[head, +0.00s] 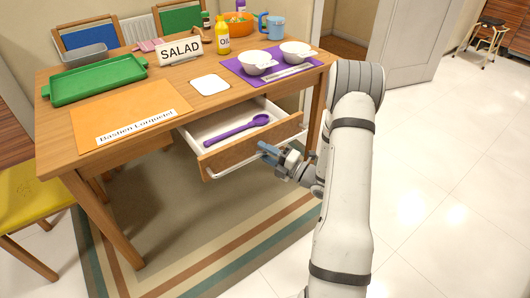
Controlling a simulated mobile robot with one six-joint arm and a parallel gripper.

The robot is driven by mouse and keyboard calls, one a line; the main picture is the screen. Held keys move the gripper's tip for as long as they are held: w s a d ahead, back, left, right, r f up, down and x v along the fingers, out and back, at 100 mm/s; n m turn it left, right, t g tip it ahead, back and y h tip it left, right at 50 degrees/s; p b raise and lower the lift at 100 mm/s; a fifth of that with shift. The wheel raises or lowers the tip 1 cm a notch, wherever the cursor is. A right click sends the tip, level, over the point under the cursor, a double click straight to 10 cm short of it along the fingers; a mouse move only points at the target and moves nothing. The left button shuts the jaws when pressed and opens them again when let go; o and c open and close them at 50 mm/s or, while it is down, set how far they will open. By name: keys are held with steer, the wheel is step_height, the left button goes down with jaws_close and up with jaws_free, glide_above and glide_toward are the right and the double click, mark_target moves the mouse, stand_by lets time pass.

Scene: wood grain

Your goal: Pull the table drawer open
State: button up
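The table drawer (222,152) is pulled partly out from under the front edge of the wooden table (160,138). A purple spoon (237,130) lies inside on its white bottom. My gripper (264,151) is at the right part of the drawer's wooden front, on its outer side. Its blue-grey fingers are close to or touching the front. I cannot tell whether they hold a handle, as the fingertips are small and partly hidden.
On the table are a green tray (97,80), an orange mat (128,108), a SALAD sign (179,49), a yellow bottle (223,38) and white bowls (257,62) on a purple mat. A yellow chair (35,207) stands at left.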

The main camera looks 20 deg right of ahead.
steer(key=p+v, duration=0.1)
steer(key=v, duration=0.6)
steer(key=shift+s+d+f, duration=0.15)
steer(key=shift+s+d, duration=0.05)
steer(key=shift+s, duration=0.1)
